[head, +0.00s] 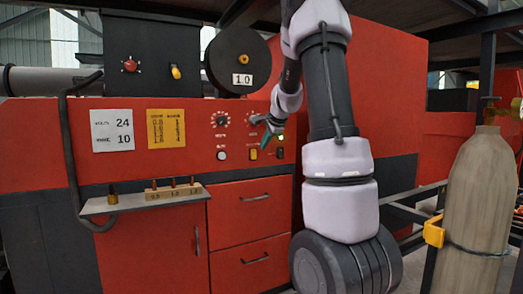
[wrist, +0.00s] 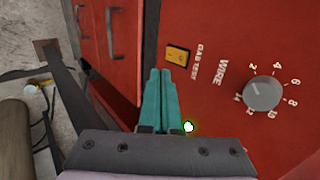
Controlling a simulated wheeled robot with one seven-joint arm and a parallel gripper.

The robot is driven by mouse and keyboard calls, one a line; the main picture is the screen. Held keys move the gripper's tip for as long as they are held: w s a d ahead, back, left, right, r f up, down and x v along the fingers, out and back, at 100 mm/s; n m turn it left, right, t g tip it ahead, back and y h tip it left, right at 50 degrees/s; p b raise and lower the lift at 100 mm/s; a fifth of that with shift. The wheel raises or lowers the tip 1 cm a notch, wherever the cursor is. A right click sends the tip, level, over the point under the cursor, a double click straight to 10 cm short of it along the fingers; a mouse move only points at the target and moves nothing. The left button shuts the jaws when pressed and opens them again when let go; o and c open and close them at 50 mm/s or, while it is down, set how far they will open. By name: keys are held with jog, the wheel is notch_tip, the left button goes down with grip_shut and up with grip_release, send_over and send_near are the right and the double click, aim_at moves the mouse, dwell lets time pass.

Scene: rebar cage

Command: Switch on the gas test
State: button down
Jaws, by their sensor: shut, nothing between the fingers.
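The gas test switch is a small yellow rocker (wrist: 177,56) on the red panel, beside the printed words "GAS TEST" in the wrist view. In the head view it is the yellow switch (head: 253,155) low on the panel. I cannot tell which way it is set. My gripper (wrist: 160,72) has teal fingers, shut together and empty. In the wrist view the tips appear just below and left of the switch; whether they touch the panel is unclear. In the head view my gripper (head: 265,141) is in front of the panel, just above and right of the switch.
A white button (head: 222,155) and a dark switch (head: 280,153) flank the yellow one. A shelf (head: 150,201) juts out at left; a gas cylinder (head: 474,200) stands at right.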

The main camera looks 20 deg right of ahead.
jog(key=v, duration=0.6)
dwell(0.3)
